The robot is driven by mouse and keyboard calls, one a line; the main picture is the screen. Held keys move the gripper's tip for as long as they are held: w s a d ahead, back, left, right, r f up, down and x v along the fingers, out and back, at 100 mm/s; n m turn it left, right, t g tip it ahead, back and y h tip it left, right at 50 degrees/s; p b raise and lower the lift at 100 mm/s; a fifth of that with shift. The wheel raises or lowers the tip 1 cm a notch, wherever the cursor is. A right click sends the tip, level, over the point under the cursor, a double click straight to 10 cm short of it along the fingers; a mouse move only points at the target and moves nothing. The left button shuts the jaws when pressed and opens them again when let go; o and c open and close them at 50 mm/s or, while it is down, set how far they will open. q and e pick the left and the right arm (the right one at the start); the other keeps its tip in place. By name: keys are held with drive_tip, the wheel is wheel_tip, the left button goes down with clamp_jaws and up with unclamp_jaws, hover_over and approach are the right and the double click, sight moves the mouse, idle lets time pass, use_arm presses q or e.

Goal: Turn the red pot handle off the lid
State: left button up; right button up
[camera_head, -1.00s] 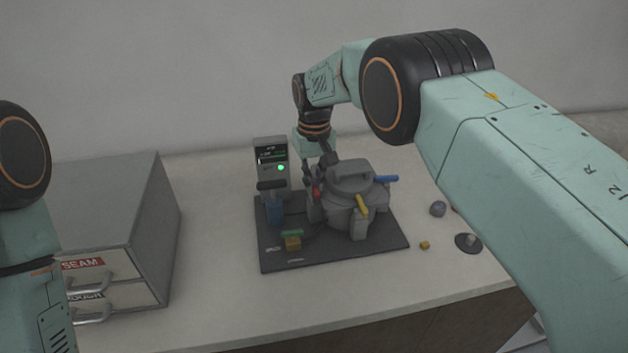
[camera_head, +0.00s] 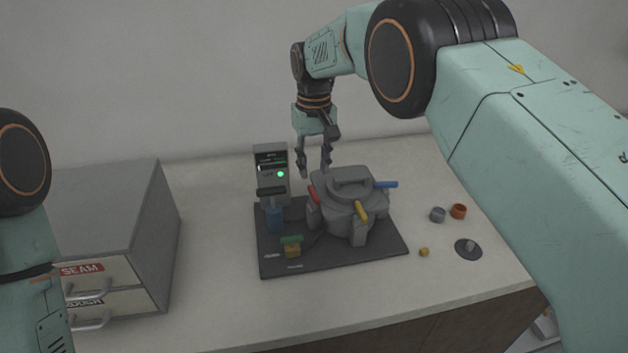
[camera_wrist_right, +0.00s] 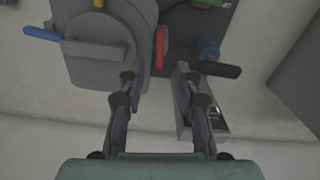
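The grey pot with its lid (camera_head: 343,186) stands on a dark base plate (camera_head: 370,249). The red handle (camera_head: 313,193) sits at the lid's left rim, partly seen in the head view. In the right wrist view the red handle (camera_wrist_right: 160,48) lies beyond the fingertips, between their lines, apart from them. A yellow handle (camera_head: 361,210) and a blue handle (camera_head: 385,184) also sit on the rim. My right gripper (camera_head: 314,172) is open and empty, above and behind the red handle. My left arm shows at the left edge, but its gripper is out of view.
A control box with a green light (camera_head: 271,170) and a black-topped blue lever (camera_head: 274,213) stand left of the pot. A green-and-yellow part (camera_head: 292,246) is in front. Small parts, including an orange cup (camera_head: 458,211), lie right. A drawer cabinet (camera_head: 120,230) stands left.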

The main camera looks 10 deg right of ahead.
drive_tip(key=shift+r, duration=2.65)
